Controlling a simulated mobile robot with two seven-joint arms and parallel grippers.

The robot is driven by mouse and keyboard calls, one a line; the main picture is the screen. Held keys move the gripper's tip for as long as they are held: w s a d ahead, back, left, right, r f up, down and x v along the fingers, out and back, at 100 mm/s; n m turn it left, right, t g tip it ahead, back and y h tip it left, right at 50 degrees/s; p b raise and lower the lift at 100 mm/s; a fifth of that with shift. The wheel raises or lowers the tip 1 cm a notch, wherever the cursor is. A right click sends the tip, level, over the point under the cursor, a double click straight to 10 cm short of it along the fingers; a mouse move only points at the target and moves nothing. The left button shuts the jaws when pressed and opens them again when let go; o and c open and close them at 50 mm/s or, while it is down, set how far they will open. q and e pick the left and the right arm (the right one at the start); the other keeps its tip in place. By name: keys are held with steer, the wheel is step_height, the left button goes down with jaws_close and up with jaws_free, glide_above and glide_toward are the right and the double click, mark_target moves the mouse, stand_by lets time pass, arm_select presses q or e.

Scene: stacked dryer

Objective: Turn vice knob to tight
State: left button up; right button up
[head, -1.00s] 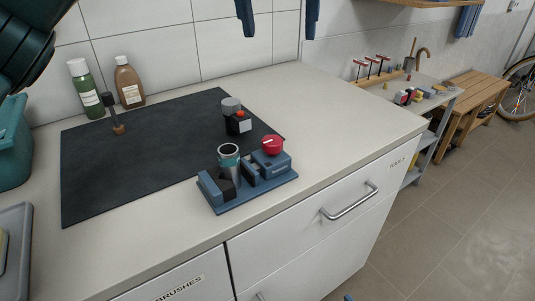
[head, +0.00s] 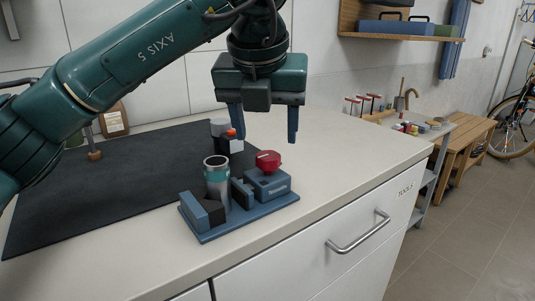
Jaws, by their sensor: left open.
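A blue vice (head: 222,228) stands on the worktop near its front edge. Its red knob (head: 268,160) sits on top of the right-hand block. A teal and grey cylinder (head: 217,183) stands upright between the dark jaws; I cannot tell whether both jaws touch it. My left gripper (head: 264,124) hangs pointing down above and behind the vice, its two blue fingers spread wide with nothing between them. The fingertips are higher than the red knob and apart from it. My right gripper is not in view.
A black mat (head: 110,185) covers the worktop (head: 340,158) left of the vice. A small dark block with an orange-red top (head: 232,141) stands behind the vice. The worktop right of the vice is clear.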

mark_target(268, 155)
arm_select(q)
steer(key=x, duration=0.5)
steer(key=shift+f+b, duration=0.1)
steer(key=shift+b, duration=0.2)
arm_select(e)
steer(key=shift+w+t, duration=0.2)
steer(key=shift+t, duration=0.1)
arm_select(q)
steer(key=c, duration=1)
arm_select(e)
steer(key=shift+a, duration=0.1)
